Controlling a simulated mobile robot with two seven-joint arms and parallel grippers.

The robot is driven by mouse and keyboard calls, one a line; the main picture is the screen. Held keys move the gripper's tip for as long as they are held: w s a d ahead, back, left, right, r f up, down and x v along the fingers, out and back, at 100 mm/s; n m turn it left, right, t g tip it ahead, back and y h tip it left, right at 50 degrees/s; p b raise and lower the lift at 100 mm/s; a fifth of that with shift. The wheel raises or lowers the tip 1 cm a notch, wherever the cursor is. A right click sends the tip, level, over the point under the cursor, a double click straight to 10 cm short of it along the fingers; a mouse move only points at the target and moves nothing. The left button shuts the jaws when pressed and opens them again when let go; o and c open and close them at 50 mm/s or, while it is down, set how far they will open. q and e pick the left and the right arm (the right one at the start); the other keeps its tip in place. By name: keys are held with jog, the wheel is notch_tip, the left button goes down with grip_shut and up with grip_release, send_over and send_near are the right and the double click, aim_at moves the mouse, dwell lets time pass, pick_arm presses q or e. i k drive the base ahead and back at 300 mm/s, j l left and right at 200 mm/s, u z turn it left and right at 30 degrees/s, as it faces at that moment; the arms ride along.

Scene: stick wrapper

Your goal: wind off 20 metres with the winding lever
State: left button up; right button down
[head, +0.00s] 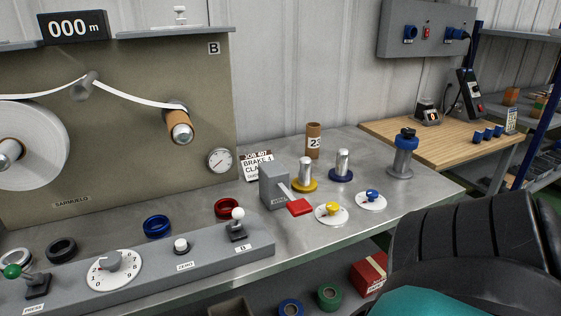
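The length counter (76,27) at the top left reads 000 m. A grey control strip (205,262) runs along the front of the machine. It carries a lever with a green knob (13,272) at the left and a lever with a white knob (238,215) at the right; I cannot tell which is the winding lever. Between them are a dial (113,268) and a ZERO button (181,246). A white web runs from a large roll (35,150) over a guide roller (85,86) to a brown core (178,122). Neither gripper shows.
On the steel bench are a grey press with a red lever (299,207), a 23-marked core (313,140), yellow and blue posts, and coloured rings. A round gauge (220,160) is on the panel. A large black ribbed shape (475,245) blocks the lower right. A wooden table (440,145) stands behind.

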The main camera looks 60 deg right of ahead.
aim_at(297, 208)
jog(key=z, duration=1.85)
